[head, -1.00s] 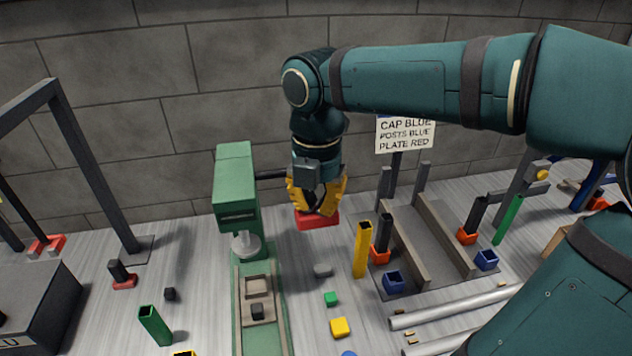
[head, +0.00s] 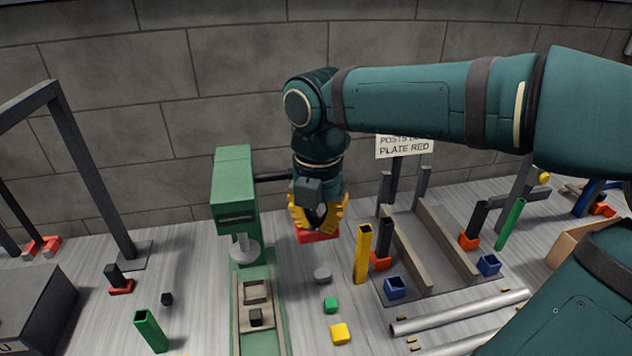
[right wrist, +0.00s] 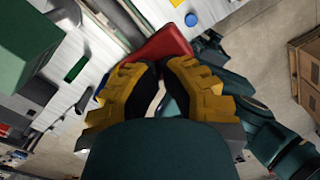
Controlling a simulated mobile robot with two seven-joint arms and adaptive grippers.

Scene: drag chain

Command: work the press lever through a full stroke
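The green press (head: 234,185) stands left of centre in the head view, its round ram (head: 244,250) below the head. A dark lever rod (head: 274,177) runs right from the head toward a red lever handle (head: 318,237). My right gripper (head: 319,228) is above this handle, its yellow fingers brought together and their tips at its top. In the right wrist view, the red handle (right wrist: 165,45) crosses just beyond the nearly meeting fingertips (right wrist: 161,64). I see no part of the handle clearly between the fingers; contact is partly hidden. My left gripper is not in view.
A yellow post (head: 363,253) and a fixture with grey rails (head: 447,240) stand to the right. Small blocks, including a green one (head: 330,305) and a yellow one (head: 340,333), lie in front. A green post (head: 151,331) stands front left.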

